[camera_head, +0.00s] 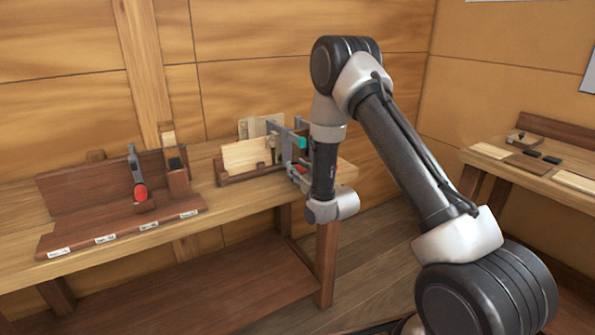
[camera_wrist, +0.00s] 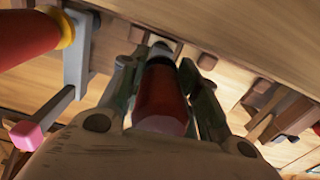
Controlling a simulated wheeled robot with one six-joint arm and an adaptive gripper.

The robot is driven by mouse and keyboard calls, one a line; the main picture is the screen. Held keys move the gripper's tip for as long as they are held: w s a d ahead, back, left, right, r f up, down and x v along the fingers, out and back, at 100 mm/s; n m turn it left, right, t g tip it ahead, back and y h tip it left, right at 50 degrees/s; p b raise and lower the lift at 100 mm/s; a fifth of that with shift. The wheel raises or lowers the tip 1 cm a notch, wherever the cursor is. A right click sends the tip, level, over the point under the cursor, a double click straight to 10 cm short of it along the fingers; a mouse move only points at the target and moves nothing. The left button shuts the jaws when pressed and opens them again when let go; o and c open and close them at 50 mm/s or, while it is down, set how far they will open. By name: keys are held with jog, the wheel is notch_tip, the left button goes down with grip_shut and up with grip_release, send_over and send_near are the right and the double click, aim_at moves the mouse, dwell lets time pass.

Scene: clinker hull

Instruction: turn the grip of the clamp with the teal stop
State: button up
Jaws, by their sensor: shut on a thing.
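The teal stop (camera_head: 299,141) shows at the right end of the bench, on a grey clamp (camera_head: 285,145) partly covered by my arm. In the wrist view my gripper (camera_wrist: 161,72) is shut around a dark red cylindrical grip (camera_wrist: 161,100), with one finger on each side. The teal stop is not clear in the wrist view, so I cannot trace this grip to it there. Another clamp, with a pink stop (camera_wrist: 27,136), a grey bar (camera_wrist: 77,50) and a red grip (camera_wrist: 25,35) with a yellow collar, stands close on the left.
A wooden rack (camera_head: 95,203) with a red-ended tool (camera_head: 140,192) and several labels stands on the bench's left. Pale boards (camera_head: 246,155) stand beside the clamps. A second bench (camera_head: 545,178) is at the right. The floor (camera_head: 375,240) between is open.

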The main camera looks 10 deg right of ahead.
jog(key=n, duration=0.4)
jog(key=shift+n, duration=0.3)
jog(key=n, duration=0.4)
jog(key=shift+n, duration=0.3)
jog(key=n, duration=0.4)
jog(key=shift+n, duration=2.2)
jog(key=o, duration=0.8)
jog(key=shift+c, duration=0.2)
jog(key=shift+s, duration=0.1)
